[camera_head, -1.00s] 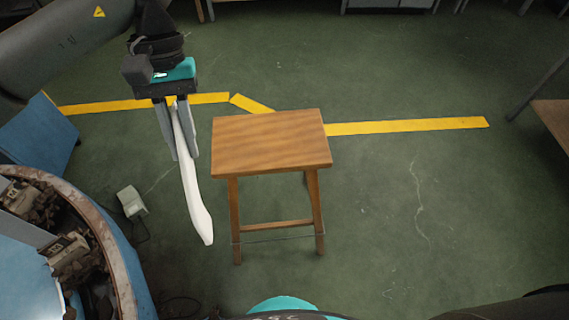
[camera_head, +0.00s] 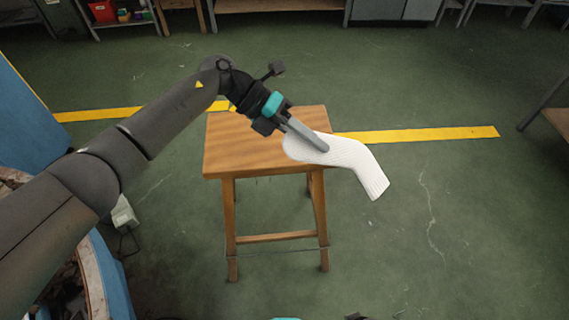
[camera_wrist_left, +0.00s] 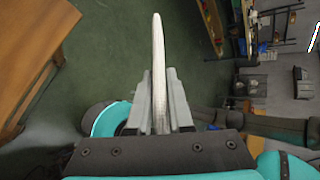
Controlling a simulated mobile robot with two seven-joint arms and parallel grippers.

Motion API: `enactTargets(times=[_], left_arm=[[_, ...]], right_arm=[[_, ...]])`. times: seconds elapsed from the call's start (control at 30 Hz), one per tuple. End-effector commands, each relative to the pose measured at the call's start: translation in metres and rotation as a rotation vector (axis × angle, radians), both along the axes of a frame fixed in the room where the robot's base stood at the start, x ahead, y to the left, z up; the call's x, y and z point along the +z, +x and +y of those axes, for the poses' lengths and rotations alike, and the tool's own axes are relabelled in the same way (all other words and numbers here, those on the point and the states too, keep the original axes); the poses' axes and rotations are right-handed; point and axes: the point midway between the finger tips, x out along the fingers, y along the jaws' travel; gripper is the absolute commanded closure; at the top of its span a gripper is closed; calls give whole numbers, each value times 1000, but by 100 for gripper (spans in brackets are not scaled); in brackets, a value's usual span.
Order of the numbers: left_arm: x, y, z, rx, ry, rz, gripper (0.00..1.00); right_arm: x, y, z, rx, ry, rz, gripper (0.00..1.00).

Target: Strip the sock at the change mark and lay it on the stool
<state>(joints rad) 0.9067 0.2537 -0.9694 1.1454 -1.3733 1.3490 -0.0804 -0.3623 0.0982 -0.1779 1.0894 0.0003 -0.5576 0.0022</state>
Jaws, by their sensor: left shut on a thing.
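The white ribbed sock (camera_head: 345,156) is in my left gripper (camera_head: 318,144), above the right side of the wooden stool (camera_head: 235,145). Its far part reaches out past the stool's right edge and bends down over the floor. In the left wrist view the sock (camera_wrist_left: 158,60) stands edge-on, thin, between the two fingers of the left gripper (camera_wrist_left: 159,100). The stool (camera_wrist_left: 45,50) shows there at the upper left. I cannot tell whether the sock touches the stool top. My right gripper is not in view.
A round machine with a rusty rim (camera_head: 95,275) and blue wall stands at the lower left. A small pale box (camera_head: 124,215) with a cable lies on the floor beside it. Yellow tape (camera_head: 430,134) runs behind the stool. The floor to the right is clear.

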Motion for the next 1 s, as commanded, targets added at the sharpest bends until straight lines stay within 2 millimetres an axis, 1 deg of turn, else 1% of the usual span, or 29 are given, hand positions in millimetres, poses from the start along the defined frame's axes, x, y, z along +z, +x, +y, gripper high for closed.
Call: enactTargets(times=[0.03,0.2,0.27,0.37,0.5,0.6,0.7,0.77,1.0], left_arm=[[-12,2,-2,111,-34,38,100],[-27,16,-8,445,-151,116,100],[-33,21,-8,554,-195,134,100],[-44,29,-7,726,-276,156,100],[-63,41,0,958,-401,168,100],[-71,47,6,1072,-469,163,100],[-79,51,12,1149,-513,156,100],[-82,53,15,1180,-538,151,100],[-102,57,32,1312,-619,114,100]], right_arm=[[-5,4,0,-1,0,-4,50],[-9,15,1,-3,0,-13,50],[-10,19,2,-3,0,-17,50],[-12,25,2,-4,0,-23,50],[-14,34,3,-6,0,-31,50],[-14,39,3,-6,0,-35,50],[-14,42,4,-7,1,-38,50],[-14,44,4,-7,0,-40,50],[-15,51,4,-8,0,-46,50]])
